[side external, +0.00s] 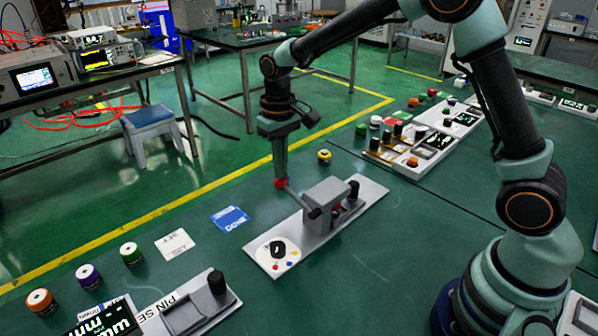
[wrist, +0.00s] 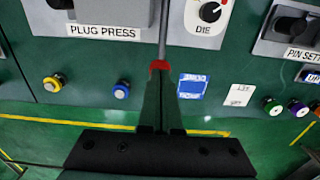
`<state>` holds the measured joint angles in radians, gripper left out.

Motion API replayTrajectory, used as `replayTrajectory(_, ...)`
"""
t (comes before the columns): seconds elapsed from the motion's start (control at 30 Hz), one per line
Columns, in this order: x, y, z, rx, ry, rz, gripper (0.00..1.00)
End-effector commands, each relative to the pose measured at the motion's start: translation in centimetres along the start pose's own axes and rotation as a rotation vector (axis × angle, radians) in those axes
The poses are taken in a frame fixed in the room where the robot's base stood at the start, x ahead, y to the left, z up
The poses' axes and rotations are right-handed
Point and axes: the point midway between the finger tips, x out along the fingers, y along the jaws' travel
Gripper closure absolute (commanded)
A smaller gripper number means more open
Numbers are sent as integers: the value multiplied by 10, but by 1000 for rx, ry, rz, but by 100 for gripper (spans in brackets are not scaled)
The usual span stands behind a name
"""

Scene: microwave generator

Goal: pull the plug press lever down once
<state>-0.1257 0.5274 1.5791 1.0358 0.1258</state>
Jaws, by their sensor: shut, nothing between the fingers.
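The plug press (side external: 325,197) is a grey block on a pale base plate. Its lever (side external: 297,196) is a thin grey rod slanting up and out from the block to a red knob (side external: 281,183). My gripper (side external: 280,174) points down, its fingers together and empty, with the tips right at the red knob. In the wrist view my gripper (wrist: 160,76) covers part of the knob (wrist: 159,66), and the lever rod (wrist: 163,35) runs away above it. I cannot tell whether the tips touch the knob or sit just above it. The PLUG PRESS label (wrist: 103,31) is left of the rod.
A DIE dial (side external: 278,249) sits on the plate's near end. A blue DONE card (side external: 230,218) and white SET card (side external: 176,245) lie left of it. A yellow-topped spool (side external: 324,156) stands behind. The PIN SETTER (side external: 190,312) is at front left.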

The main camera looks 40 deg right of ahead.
Motion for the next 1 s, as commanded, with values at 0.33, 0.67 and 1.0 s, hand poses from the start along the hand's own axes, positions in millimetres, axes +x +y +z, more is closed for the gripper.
replayTrajectory(0.33, -26, 0, -1, 0, 3, 0, 100)
replayTrajectory(0.67, -48, 0, 0, 0, 3, 0, 100)
replayTrajectory(1.0, -51, 0, 0, 0, 1, 0, 100)
